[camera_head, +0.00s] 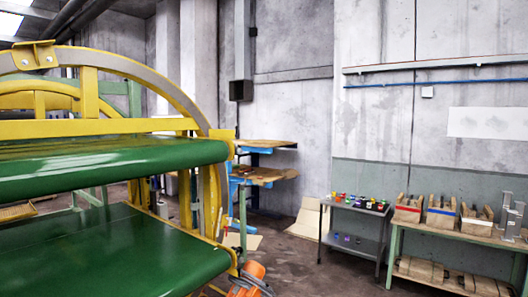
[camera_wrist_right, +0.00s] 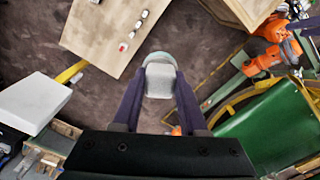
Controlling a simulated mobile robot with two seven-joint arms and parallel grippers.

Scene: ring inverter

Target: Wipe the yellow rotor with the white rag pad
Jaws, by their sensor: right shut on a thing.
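The yellow rotor (camera_head: 109,126) is a large ring frame with yellow bars and a grey outer rim, at the left of the head view. Green belt-like panels run through it. In the right wrist view, part of a yellow curved rim (camera_wrist_right: 236,98) shows at the right beside a green panel. My right gripper (camera_wrist_right: 159,88) is shut on a pale grey-white pad (camera_wrist_right: 160,78), which sits between the fingertips. The pad is apart from the yellow rim in that view. My right gripper is outside the head view. My left gripper shows in neither view.
An orange motor-like part (camera_head: 254,272) stands low beside the ring. A small table (camera_head: 354,212) with coloured items and a green-legged bench (camera_head: 450,235) with wooden boxes stand at the right. Wooden shelves (camera_head: 262,173) stand behind. Brown floor between them is partly clear.

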